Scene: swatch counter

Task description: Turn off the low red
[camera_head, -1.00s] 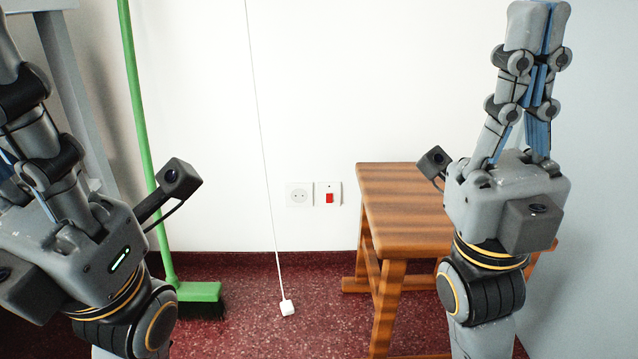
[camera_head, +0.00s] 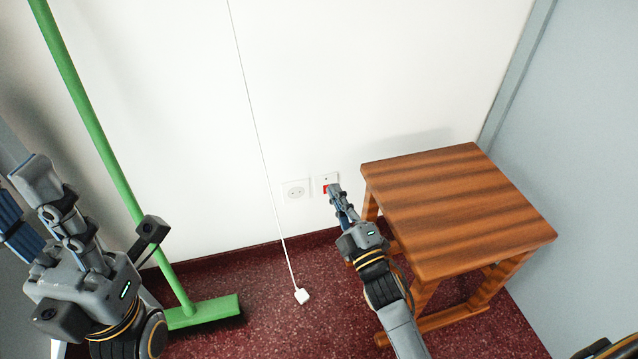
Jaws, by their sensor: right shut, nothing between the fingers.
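The low red switch (camera_head: 326,189) is a small red rocker on a white wall plate (camera_head: 327,178), low on the white wall, left of the stool. My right gripper (camera_head: 335,189) is shut and empty. Its fingertips are at the switch and cover part of its right side; I cannot tell whether they touch it. My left gripper (camera_head: 22,195) is at the left edge, far from the switch, its fingers spread apart and partly cut off by the frame.
A white socket (camera_head: 295,191) sits left of the switch. A thin pull cord (camera_head: 262,150) hangs further left, with a white end piece (camera_head: 302,296). A green broom (camera_head: 105,150) leans at the left. A striped wooden stool (camera_head: 455,205) stands close to the right of my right gripper.

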